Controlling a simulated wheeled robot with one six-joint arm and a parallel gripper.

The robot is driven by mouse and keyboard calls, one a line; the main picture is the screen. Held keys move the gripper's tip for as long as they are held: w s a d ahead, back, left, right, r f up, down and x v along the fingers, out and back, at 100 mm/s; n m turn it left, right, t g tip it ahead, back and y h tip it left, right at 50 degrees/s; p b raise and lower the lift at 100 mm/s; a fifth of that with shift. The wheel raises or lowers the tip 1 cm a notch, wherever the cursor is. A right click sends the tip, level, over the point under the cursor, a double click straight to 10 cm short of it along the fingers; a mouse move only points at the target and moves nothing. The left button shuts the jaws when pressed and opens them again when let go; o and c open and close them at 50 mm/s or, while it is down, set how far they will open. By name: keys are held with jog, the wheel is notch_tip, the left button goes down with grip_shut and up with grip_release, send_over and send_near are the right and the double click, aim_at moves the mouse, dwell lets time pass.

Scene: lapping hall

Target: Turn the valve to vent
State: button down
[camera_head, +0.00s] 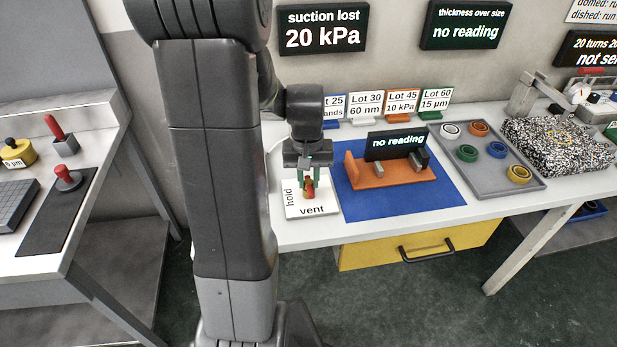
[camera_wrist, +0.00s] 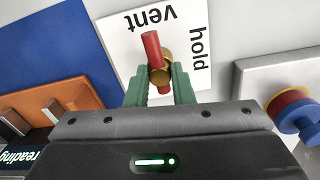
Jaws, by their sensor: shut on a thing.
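The valve has a red bar handle (camera_wrist: 152,48) on a brass hub (camera_wrist: 166,68). It stands on a white plate (camera_wrist: 115,45) with the words "hold" and "vent" on two neighbouring sides. In the wrist view the long end of the handle points towards "vent". My gripper (camera_head: 308,180) is over the plate, its green fingers on both sides of the valve. In the wrist view my gripper (camera_wrist: 160,88) is shut on the handle; the exact contact is partly hidden. The head view also shows the plate (camera_head: 292,211) and a little of the red handle (camera_head: 308,186).
Right of the plate are a blue mat (camera_head: 365,207) and an orange fixture (camera_head: 405,176) with a "no reading" display (camera_head: 395,143). A grey tray (camera_head: 488,184) of coloured rings lies further right. A wall display (camera_head: 322,28) reads "suction lost 20 kPa". Lot cards stand behind.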

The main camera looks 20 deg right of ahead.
aim_at(308, 182)
jog(key=c, duration=1.3)
grip_release()
jog(key=shift+o, duration=0.2)
notch_tip(308, 182, up, 14)
jog(key=p, duration=0.1)
jog(key=shift+a+f, duration=0.1)
notch_tip(308, 182, down, 14)
jog(key=shift+r+b, duration=0.1)
jog(key=shift+b, duration=0.4)
jog(key=shift+r, duration=0.15)
